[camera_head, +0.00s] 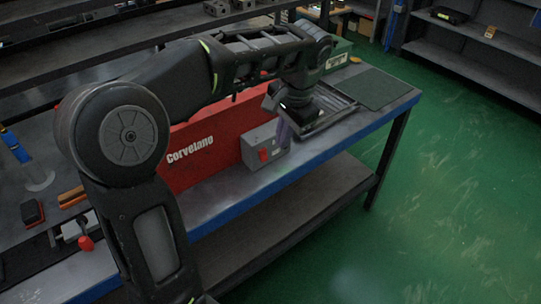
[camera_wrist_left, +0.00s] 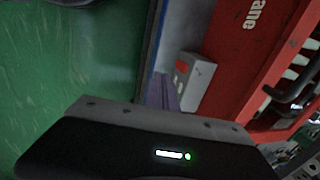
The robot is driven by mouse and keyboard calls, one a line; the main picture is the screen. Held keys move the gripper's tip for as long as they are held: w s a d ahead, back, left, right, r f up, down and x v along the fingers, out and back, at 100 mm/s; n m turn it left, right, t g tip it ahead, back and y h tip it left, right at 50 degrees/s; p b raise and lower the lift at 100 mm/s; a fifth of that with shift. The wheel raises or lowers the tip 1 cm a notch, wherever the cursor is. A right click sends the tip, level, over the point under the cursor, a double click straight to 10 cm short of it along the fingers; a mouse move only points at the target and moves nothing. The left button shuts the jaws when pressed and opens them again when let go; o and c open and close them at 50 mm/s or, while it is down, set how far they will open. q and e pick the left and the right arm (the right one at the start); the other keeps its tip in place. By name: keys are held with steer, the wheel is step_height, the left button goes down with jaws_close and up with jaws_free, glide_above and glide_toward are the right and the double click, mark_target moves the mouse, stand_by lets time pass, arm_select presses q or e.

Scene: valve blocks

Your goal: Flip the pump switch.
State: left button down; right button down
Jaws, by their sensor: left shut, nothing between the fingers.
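A grey switch box (camera_head: 258,141) with a red switch (camera_head: 263,155) on its front stands at the front of the table, against the red Corvelano unit. In the left wrist view the box (camera_wrist_left: 199,80) and its red switch (camera_wrist_left: 181,66) show just past the fingers. My left gripper (camera_head: 286,131) reaches over from behind and points down at the right side of the box. Its purple fingers (camera_wrist_left: 160,92) are together and empty. I cannot tell whether they touch the box. My right gripper is not in view.
The red Corvelano unit (camera_head: 205,151) stands behind the box. A grey tray (camera_head: 325,112) and a dark green mat (camera_head: 372,88) lie to the right on the blue-edged table (camera_head: 235,199). A red-handled valve piece (camera_head: 84,243) lies at the left. Green floor is open at the right.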

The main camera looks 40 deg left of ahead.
mark_target(264, 155)
arm_select(q)
steer(key=shift+f, duration=0.1)
steer(key=x, duration=0.3)
steer(key=a+x, duration=0.1)
steer(key=x, duration=0.3)
steer(key=a+x, duration=0.1)
steer(key=x, duration=0.3)
steer(key=shift+w+a, duration=0.15)
steer(key=shift+w, duration=0.25)
steer(key=shift+w+a+f, duration=0.1)
steer(key=shift+a+f, duration=0.1)
steer(key=shift+a, duration=0.25)
